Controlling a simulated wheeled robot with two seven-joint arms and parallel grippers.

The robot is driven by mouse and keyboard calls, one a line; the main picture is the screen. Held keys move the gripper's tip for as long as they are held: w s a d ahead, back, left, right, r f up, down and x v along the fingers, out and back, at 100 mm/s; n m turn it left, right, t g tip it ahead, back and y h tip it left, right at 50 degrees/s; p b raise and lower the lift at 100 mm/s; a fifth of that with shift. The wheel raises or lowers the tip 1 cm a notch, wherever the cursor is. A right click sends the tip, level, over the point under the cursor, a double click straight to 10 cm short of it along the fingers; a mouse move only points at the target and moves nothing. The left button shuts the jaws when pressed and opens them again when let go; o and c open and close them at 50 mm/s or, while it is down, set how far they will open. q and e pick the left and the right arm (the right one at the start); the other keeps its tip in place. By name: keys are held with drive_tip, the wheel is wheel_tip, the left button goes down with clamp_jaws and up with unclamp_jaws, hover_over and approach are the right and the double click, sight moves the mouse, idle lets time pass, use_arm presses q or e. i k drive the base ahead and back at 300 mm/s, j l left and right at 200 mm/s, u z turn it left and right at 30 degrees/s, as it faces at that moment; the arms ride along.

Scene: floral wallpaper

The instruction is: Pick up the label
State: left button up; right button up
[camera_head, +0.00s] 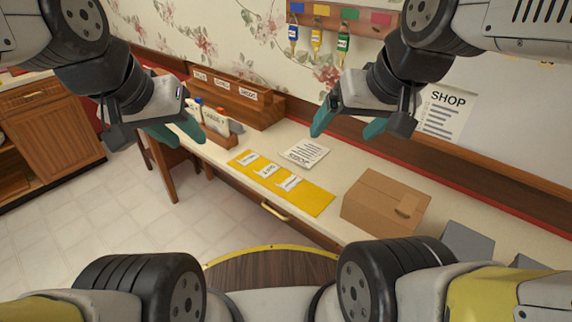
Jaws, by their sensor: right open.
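Three small white labels with dark print lie in a row on a yellow mat (318,205) on the desk: a left label (247,159), a middle label (267,170) and a right label (289,183). Their print is too small to read surely. I cannot tell which one the task means. My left gripper (190,143) is open and empty, left of the mat and above the desk's left end. My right gripper (345,136) is open and empty, above the desk, behind and right of the mat.
A printed sheet (304,152) lies behind the mat. A cardboard box (385,203) stands right of it. A wooden organizer (232,99) and a small holder with bottles (217,129) stand at the back left. Key tags hang from a wall rack (345,15). Grey items (467,243) lie at right.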

sight(245, 160)
drive_tip(key=z, duration=1.25)
drive_tip(key=u, duration=1.5)
drive_tip(key=i+j+z, duration=0.15)
drive_tip(key=j, duration=0.15)
drive_tip(key=j+z, duration=0.2)
drive_tip(key=j, duration=0.15)
drive_tip(key=i+j+z, duration=0.15)
drive_tip(key=j, duration=0.15)
